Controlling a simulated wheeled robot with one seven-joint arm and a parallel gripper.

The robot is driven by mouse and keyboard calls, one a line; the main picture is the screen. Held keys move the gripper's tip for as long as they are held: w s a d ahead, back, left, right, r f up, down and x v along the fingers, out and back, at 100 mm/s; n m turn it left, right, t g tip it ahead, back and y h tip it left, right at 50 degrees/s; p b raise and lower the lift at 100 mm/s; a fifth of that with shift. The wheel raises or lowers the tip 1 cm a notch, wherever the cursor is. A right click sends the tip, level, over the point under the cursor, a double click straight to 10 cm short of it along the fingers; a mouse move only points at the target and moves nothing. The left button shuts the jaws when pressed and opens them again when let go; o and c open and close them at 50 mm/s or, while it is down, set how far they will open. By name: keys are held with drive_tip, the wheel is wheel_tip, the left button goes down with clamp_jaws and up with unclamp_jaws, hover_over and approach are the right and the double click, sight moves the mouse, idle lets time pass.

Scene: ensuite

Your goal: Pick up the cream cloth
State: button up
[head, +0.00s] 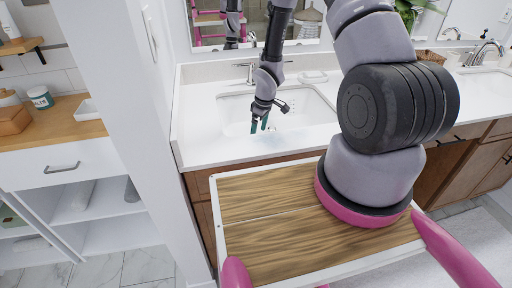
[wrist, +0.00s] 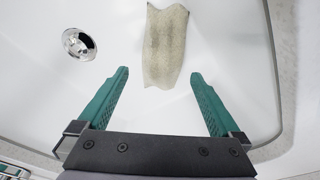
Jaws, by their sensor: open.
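The cream cloth (wrist: 165,45) lies in the white sink basin (wrist: 110,20), at the top middle of the wrist view. It looks like a narrow, speckled, slightly crumpled strip. My gripper (wrist: 158,80) is open, with its green fingers spread and nothing between them. The cloth lies just beyond the fingertips, roughly in line with the gap. In the head view my gripper (head: 260,125) hangs over the left basin. I cannot make out the cloth in the head view.
A chrome drain (wrist: 79,43) is left of the cloth. The basin wall curves up at the right. A chrome faucet (head: 246,72) stands behind the basin, and a soap dish (head: 313,77) sits on the counter. A white cabinet side (head: 125,90) rises left of the counter.

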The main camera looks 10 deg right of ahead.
drive_tip(key=shift+a+f, duration=0.2)
drive_tip(key=shift+f, duration=1.2)
drive_tip(key=shift+a+f, duration=0.2)
drive_tip(key=shift+f, duration=1.15)
drive_tip(key=c, duration=1.4)
drive_tip(key=shift+r, duration=5.05)
